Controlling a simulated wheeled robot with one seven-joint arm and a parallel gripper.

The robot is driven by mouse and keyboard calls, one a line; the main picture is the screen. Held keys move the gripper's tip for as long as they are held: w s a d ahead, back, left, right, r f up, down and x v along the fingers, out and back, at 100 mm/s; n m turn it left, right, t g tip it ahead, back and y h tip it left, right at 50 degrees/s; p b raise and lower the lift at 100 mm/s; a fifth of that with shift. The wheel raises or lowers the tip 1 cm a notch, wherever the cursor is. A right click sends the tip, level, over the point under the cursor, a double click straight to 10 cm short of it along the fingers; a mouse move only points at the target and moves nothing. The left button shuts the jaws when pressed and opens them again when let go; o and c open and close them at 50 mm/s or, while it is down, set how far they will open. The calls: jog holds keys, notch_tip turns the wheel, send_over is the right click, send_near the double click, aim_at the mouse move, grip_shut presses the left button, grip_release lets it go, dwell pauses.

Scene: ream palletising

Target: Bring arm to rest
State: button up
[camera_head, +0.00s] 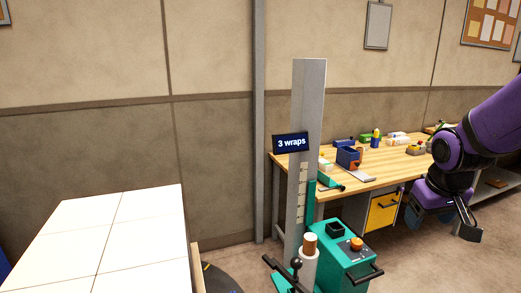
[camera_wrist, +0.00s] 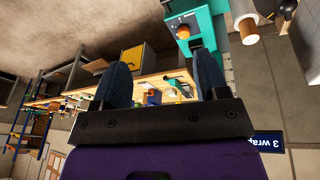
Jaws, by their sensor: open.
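My gripper (camera_head: 470,222) hangs at the right side of the head view, at the end of my purple arm. In the wrist view its two dark fingers (camera_wrist: 162,88) stand wide apart with nothing between them. The gripper is open and empty, and it touches nothing that I can see. The wrist view looks out over the room upside down.
A teal wrapping machine (camera_head: 345,262) with a grey mast (camera_head: 308,110) and a "3 wraps" sign (camera_head: 291,143) stands in the middle. A wooden workbench (camera_head: 385,172) with small items is behind it. A block of white reams (camera_head: 110,235) fills the lower left.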

jog(key=s+a+r+t, duration=0.1)
jog(key=s+a+r, duration=0.1)
jog(key=s+r, duration=0.4)
jog(key=s+a+r+t+y, duration=0.1)
jog(key=s+a+r, duration=0.2)
jog(key=s+r, duration=0.3)
jog(key=s, duration=0.3)
jog(key=shift+s+a+r+m, duration=0.2)
jog(key=shift+s+m, duration=0.1)
jog(key=shift+s, duration=0.1)
jog(key=shift+d, duration=0.1)
